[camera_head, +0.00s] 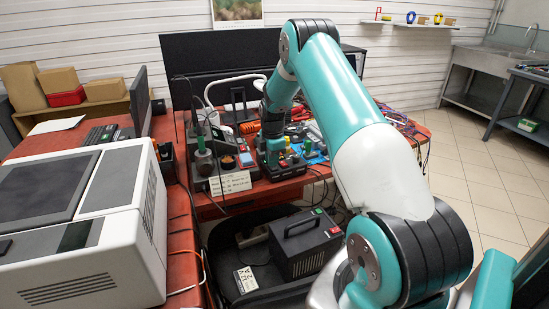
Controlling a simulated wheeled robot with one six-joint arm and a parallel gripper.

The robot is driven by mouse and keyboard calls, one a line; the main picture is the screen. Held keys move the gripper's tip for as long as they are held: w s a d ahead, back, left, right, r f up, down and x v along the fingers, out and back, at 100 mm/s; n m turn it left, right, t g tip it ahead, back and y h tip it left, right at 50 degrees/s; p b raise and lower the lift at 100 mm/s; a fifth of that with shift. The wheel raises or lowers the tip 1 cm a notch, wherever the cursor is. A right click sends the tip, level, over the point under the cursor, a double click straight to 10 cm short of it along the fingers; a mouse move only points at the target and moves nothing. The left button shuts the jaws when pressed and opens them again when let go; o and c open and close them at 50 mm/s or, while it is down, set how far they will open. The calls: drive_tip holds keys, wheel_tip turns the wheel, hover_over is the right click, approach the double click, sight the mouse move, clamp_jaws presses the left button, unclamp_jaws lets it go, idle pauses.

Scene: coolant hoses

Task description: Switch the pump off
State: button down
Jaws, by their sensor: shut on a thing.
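A black box with a top handle (308,250), which looks like the pump, stands in a dark tray (232,282) below the red bench. My arm arches over from the lower right and down to the bench. My gripper (273,158) is at its far end, among the bench devices, above and behind the black box and apart from it. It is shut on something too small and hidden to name.
A bench device with red and green buttons (286,166) is beside my gripper, with a lettered card (230,184) in front. Cables hang around the bench edge. A large white machine (85,240) fills the left. Tiled floor (480,185) is open at the right.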

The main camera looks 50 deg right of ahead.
drive_tip(key=shift+s+f, duration=0.35)
drive_tip(key=shift+f, duration=0.2)
drive_tip(key=shift+s+a+p, duration=0.3)
drive_tip(key=shift+s+a, duration=0.05)
drive_tip(key=shift+s, duration=0.3)
drive_tip(key=shift+r, duration=0.1)
drive_tip(key=r+p, duration=0.2)
drive_tip(key=r, duration=0.1)
drive_tip(key=r+p, duration=0.2)
drive_tip(key=r, duration=0.1)
drive_tip(key=shift+w+d, duration=0.1)
drive_tip(key=shift+w, duration=0.1)
wheel_tip(320, 180, up, 9)
drive_tip(key=b, duration=0.2)
drive_tip(key=shift+f+b, duration=0.15)
drive_tip(key=shift+b, duration=0.15)
